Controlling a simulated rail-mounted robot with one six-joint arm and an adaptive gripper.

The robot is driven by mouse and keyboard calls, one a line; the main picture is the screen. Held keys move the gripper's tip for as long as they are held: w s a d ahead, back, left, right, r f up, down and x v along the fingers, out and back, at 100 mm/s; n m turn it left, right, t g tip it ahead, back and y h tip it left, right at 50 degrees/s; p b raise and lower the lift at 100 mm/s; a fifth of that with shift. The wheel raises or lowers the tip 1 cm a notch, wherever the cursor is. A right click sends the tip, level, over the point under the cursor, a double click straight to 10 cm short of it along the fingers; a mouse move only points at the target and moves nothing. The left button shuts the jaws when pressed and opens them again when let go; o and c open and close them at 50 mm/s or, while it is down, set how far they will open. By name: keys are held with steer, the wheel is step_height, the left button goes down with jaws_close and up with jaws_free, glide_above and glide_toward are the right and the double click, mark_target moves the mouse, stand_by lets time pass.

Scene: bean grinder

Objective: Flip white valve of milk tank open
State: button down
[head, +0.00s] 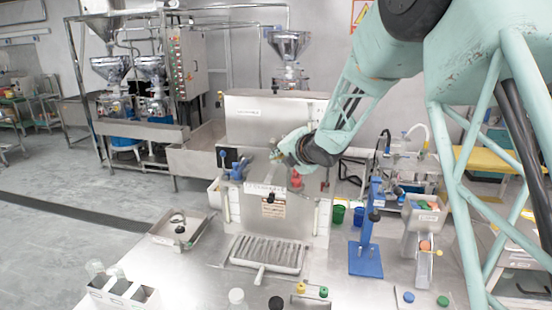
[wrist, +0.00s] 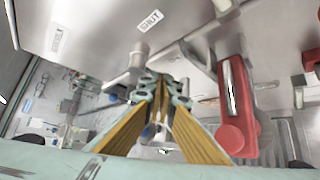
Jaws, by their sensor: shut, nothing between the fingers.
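The steel milk tank (head: 275,115) stands in the middle of the head view. My gripper (head: 277,154) is at its front, with the fingertips close to the tank face. In the wrist view my gripper (wrist: 160,88) is shut and empty, its yellow-sided fingers together. A pale, whitish valve part (wrist: 140,54) sits just beyond the fingertips, below a label reading SHUT (wrist: 150,20). I cannot tell whether the fingers touch it. The valve's lower part is hidden behind the fingers.
A red valve handle (wrist: 236,105) is close on the right of my fingers; it also shows in the head view (head: 296,179). A blue valve (head: 238,169) is on the left. A drip tray (head: 267,252) and a blue stand (head: 366,258) are in front.

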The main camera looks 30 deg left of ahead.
steer(key=b+v, duration=0.1)
steer(key=v, duration=1.2)
steer(key=shift+s+r+b, duration=0.25)
steer(key=shift+r+b, duration=0.05)
steer(key=shift+r, duration=0.1)
steer(key=shift+a, duration=0.15)
steer(key=shift+a, duration=0.1)
steer(key=shift+w+a+f+n+g+h+b, duration=0.25)
steer(key=shift+w+f+n, duration=0.3)
steer(key=shift+n, duration=1.2)
steer(key=shift+w+a+f+n+g+h, duration=0.15)
steer(key=shift+w+a+f+n+g, duration=0.25)
steer(key=shift+n, duration=1.3)
steer(key=shift+w+a+f+n+g+h+b, duration=0.2)
steer(key=shift+w+f+n, duration=0.4)
steer(key=shift+n, duration=1.15)
steer(key=shift+f, duration=0.1)
